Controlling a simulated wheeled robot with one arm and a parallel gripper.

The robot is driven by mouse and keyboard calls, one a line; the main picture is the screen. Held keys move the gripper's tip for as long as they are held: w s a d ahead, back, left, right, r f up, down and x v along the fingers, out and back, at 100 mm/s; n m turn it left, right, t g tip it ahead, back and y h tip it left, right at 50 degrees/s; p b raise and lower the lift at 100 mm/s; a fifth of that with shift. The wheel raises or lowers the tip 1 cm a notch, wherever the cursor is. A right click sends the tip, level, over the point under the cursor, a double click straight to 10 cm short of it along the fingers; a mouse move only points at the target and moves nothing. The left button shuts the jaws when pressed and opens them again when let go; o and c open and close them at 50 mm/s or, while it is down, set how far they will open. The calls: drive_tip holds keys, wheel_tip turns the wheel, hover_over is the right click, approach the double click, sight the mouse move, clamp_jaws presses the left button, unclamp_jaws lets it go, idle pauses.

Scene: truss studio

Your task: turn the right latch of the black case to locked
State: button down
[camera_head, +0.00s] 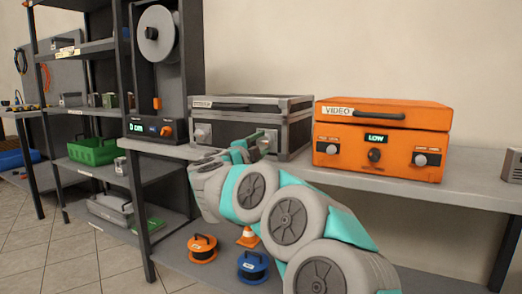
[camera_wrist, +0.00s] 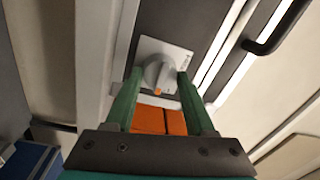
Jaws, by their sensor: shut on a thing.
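The black case (camera_head: 240,104) with silver edges stands closed on the shelf top in the head view, a dark handle on its lid. Its left latch (camera_head: 203,133) is a light knob on the front. My gripper (camera_head: 258,142) is at the right end of the case front and hides most of the right latch. In the wrist view the right latch (camera_wrist: 158,71) is a grey knob on a pale plate, with an orange mark at its lower edge. The green fingers of my gripper (camera_wrist: 160,76) are shut on the knob, one on each side. The plate's lettering is too small to read.
The orange VIDEO case (camera_head: 380,139) stands close to the right of the black case. A reel device (camera_head: 158,75) stands to the left.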

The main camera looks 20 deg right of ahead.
drive_tip(key=shift+m, duration=0.4)
drive_tip(key=shift+c, duration=1.2)
unclamp_jaws()
drive_tip(key=v, duration=0.7)
drive_tip(key=shift+s+a, duration=0.25)
drive_tip(key=shift+a, duration=0.05)
